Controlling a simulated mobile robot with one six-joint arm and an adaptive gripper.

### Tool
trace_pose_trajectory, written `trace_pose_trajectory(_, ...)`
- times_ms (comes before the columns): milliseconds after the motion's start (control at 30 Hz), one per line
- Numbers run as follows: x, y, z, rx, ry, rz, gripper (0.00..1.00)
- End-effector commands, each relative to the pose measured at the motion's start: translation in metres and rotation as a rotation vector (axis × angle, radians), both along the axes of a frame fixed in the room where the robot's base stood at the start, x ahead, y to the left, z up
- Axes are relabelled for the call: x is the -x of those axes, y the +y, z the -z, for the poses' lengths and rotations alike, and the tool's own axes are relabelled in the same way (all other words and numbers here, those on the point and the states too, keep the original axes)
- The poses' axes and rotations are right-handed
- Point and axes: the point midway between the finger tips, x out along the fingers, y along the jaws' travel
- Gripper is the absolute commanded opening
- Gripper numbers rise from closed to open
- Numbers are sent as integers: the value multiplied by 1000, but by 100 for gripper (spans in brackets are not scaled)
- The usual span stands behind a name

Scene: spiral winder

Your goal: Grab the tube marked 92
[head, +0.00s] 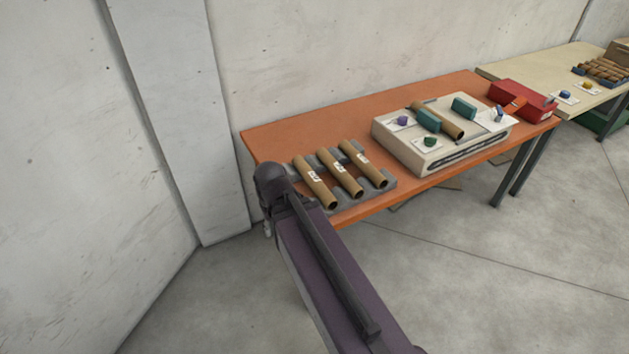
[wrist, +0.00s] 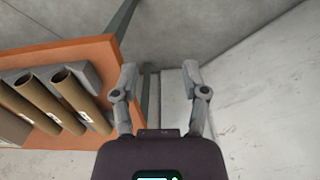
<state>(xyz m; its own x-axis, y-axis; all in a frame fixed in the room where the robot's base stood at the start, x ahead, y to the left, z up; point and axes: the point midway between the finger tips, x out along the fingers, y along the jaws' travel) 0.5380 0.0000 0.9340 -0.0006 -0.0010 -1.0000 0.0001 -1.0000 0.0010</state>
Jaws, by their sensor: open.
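Three brown cardboard tubes lie side by side in a grey rack (head: 391,184) on the orange table: a left tube (head: 309,171), a middle tube (head: 336,164) and a right tube (head: 360,155). Each carries a white label, too small to read, so I cannot tell which is marked 92. Another brown tube (head: 455,127) lies on the white machine. My gripper (wrist: 160,68) is open and empty in the wrist view, beyond the table edge. The rack's tubes (wrist: 76,92) are to its left there.
The white winder machine (head: 400,148) with teal blocks and coloured knobs stands right of the rack. A red box (head: 518,98) sits at the orange table's (head: 265,142) right end. A beige table (head: 545,72) stands beyond. A wall and pillar (head: 180,110) are close on the left.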

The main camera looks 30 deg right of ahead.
Motion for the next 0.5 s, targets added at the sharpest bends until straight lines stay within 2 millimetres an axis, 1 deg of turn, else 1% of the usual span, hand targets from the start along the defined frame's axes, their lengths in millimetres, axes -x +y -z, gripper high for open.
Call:
trace_pose_trajectory(167,0,0,0,0,0,0,57)
trace_pose_trajectory(200,0,0,0,0,0,0,60)
trace_pose_trajectory(300,-1,0,1,3,0,0,88)
trace_pose_trajectory(433,-6,-4,7,25,1,-2,88)
trace_pose_trajectory(500,-12,-7,13,52,2,-4,88)
